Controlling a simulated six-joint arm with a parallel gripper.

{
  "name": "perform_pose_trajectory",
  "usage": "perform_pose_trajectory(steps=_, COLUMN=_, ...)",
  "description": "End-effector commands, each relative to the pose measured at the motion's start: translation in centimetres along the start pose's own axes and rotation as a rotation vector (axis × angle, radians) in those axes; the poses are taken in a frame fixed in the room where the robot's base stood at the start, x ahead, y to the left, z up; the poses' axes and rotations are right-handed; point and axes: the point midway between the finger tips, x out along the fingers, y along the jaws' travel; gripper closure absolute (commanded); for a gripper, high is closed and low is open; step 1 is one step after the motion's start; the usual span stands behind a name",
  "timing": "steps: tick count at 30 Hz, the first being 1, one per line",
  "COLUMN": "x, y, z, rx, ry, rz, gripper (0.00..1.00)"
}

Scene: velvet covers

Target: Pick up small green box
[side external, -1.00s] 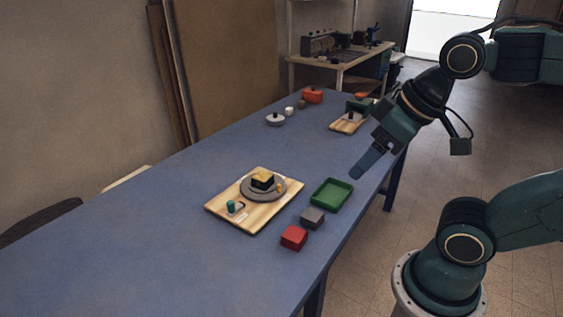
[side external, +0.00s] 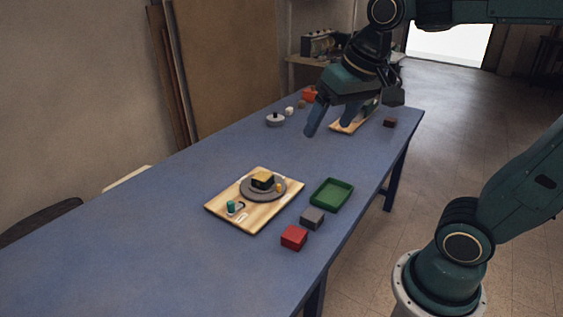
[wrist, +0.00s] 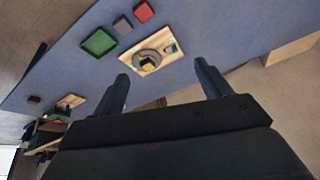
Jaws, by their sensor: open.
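A shallow green open box (side external: 332,193) sits on the blue table near its right edge, apart from my gripper. It also shows at the upper left of the wrist view (wrist: 98,42); it looks empty. A small teal-green piece (side external: 231,206) stands on the near wooden board. A dark green thing (side external: 371,106) by the far board is partly hidden behind my gripper. My gripper (side external: 329,129) is open and empty, above the table and farther back than the open box. Its two fingers are spread in the wrist view (wrist: 161,72).
The near wooden board (side external: 263,216) holds a grey plate (side external: 247,190) with a black and yellow block. A grey block (side external: 312,218) and a red block (side external: 294,237) sit beside the green box. A dark block (side external: 390,122) is by the far board (side external: 342,127). The table's left side is clear.

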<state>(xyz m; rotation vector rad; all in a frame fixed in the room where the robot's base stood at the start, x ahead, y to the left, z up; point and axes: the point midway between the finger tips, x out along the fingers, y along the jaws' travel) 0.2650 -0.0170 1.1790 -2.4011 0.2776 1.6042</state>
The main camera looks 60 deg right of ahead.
Motion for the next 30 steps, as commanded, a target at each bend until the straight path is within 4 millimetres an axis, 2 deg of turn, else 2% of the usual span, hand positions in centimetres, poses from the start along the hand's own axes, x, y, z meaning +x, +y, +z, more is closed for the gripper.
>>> perform_pose_trajectory(steps=3, x=0.8, y=-0.1, z=-2.7, rx=0.081, ry=-0.027, rz=0.015, gripper=0.24)
perform_pose_trajectory(steps=14, x=4.4, y=0.2, z=-10.0, rx=0.328, ry=-0.095, rz=0.062, gripper=0.24)
perform_pose_trajectory(steps=23, x=9.0, y=1.2, z=-15.3, rx=0.532, ry=-0.146, rz=0.11, gripper=0.24)
perform_pose_trajectory(steps=30, x=13.6, y=2.5, z=-18.9, rx=0.695, ry=-0.184, rz=0.153, gripper=0.24)
